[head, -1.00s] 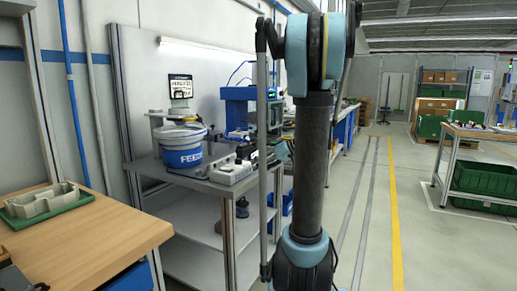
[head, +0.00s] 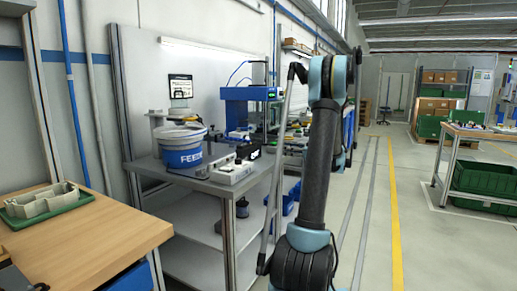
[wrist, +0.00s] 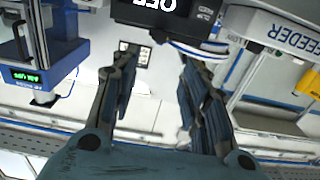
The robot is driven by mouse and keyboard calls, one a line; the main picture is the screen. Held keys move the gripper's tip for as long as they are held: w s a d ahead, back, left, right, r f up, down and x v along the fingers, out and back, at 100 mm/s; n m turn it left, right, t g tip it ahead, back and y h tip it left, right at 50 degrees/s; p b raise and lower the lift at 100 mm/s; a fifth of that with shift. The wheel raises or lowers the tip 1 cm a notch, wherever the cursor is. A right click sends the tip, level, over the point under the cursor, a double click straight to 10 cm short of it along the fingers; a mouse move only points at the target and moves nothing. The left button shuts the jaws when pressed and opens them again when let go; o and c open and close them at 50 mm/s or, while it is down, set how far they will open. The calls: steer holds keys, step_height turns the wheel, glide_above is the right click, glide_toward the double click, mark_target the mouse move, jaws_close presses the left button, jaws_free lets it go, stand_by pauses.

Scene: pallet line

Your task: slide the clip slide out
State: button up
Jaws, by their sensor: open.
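I cannot pick out the clip slide for sure in either view. In the wrist view my gripper (wrist: 155,60) is open, with its two dark fingers apart and nothing seen between them. Beyond the fingertips is a small pale plate with dark squares (wrist: 136,55). A black box with white lettering (wrist: 165,12) is at the top edge, partly cut off. In the head view a grey-white device (head: 231,171) lies near the front edge of the metal bench (head: 212,186). My gripper does not show in the head view.
A blue press with a green display (head: 240,95) stands on the bench; it also shows in the wrist view (wrist: 30,60). A wooden table (head: 85,235) is at front left. The right aisle is clear.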

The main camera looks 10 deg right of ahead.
glide_toward(248, 146)
steer(key=w+a, duration=0.1)
steer(key=w, duration=0.3)
steer(key=w+a, duration=0.1)
steer(key=w, duration=0.2)
steer(key=shift+a, duration=0.3)
